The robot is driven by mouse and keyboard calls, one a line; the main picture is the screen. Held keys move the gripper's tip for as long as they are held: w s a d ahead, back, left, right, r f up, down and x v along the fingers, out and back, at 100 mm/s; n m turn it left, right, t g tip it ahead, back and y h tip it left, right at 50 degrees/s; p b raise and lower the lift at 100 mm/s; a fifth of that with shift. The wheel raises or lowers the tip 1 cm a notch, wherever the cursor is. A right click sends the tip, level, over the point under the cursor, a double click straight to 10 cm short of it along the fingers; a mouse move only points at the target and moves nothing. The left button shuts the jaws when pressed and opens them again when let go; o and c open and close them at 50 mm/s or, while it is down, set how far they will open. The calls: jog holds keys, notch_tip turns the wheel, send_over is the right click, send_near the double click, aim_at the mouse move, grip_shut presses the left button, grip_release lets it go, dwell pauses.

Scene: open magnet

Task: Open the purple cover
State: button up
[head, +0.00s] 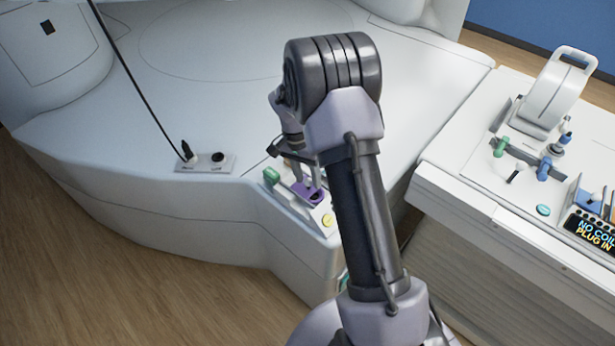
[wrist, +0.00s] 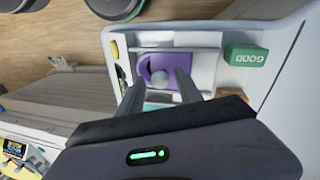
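The purple cover (head: 302,190) lies on a small panel at the front corner of the white bed. Nothing is visibly held. I cannot tell whether the fingertips touch the cover. My arm hides part of the panel in the head view.
A green block marked GOOD (wrist: 246,56) sits beside the recess; a yellow button (head: 327,220) is at the panel's other end. A small plate with a black knob (head: 218,157) lies left on the bed. A console (head: 480,190) with several controls stands right, across a gap.

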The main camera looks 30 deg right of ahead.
grip_shut()
dwell(1.2)
